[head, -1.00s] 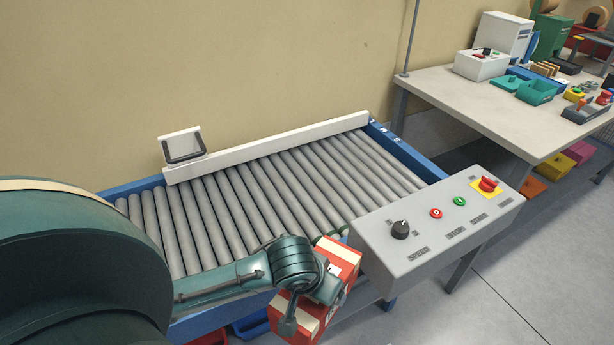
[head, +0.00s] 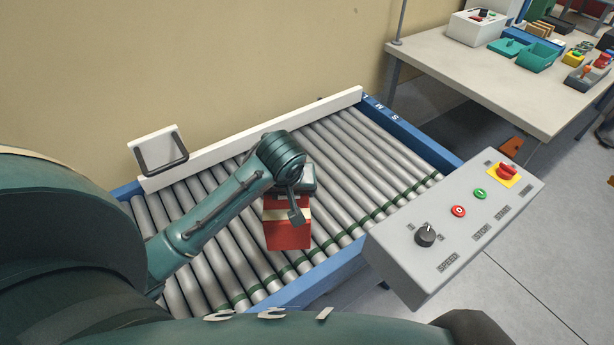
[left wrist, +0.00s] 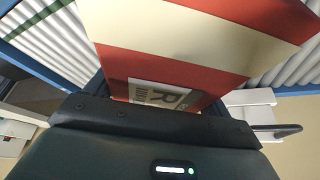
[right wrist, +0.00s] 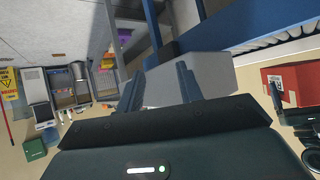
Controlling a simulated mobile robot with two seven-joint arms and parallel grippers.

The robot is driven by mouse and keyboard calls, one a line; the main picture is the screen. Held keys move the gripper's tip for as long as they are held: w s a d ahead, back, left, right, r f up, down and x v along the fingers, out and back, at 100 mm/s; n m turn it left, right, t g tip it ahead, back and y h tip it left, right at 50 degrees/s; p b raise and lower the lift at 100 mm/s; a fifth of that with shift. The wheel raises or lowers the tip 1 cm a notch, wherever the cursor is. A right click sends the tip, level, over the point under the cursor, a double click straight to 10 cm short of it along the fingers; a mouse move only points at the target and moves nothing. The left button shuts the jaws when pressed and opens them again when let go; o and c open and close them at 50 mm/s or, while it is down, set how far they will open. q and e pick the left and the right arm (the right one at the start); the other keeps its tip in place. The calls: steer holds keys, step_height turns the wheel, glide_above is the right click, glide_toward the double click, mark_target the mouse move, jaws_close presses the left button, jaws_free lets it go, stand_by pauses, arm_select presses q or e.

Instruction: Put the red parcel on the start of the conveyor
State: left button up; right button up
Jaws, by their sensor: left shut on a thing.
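The red parcel (head: 287,235) with a cream band is over the grey rollers of the conveyor (head: 340,160), near its front edge. My left gripper (head: 296,196) is shut on it from above. I cannot tell whether its underside touches the rollers. In the left wrist view the parcel (left wrist: 190,65) fills the middle and a white printed label shows. In the right wrist view the parcel (right wrist: 291,88) is at the right edge. My right gripper (right wrist: 162,85) is open and empty, with the grey control box beyond its fingers.
The grey control box (head: 455,235) with knob and buttons stands at the conveyor's front right. A white guide rail (head: 250,138) runs along the back, with a small white bracket (head: 158,150) behind it. A table (head: 480,85) with bins stands at the back right. The rollers around the parcel are clear.

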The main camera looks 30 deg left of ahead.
arm_select(q)
steer(key=w+a+r+n+g+y, duration=0.2)
steer(key=w+a+r+n, duration=0.2)
steer(key=a+n, duration=0.4)
steer(key=n+g+h+p, duration=0.2)
steer(key=n+g, duration=0.4)
steer(key=n, duration=1)
glide_above(257, 224)
step_height(257, 224, down, 9)
step_height(257, 224, down, 4)
steer(key=shift+f, duration=0.35)
arm_select(e)
steer(key=shift+s+d+r, duration=0.1)
steer(key=shift+s+d, duration=0.1)
steer(key=shift+d, duration=0.2)
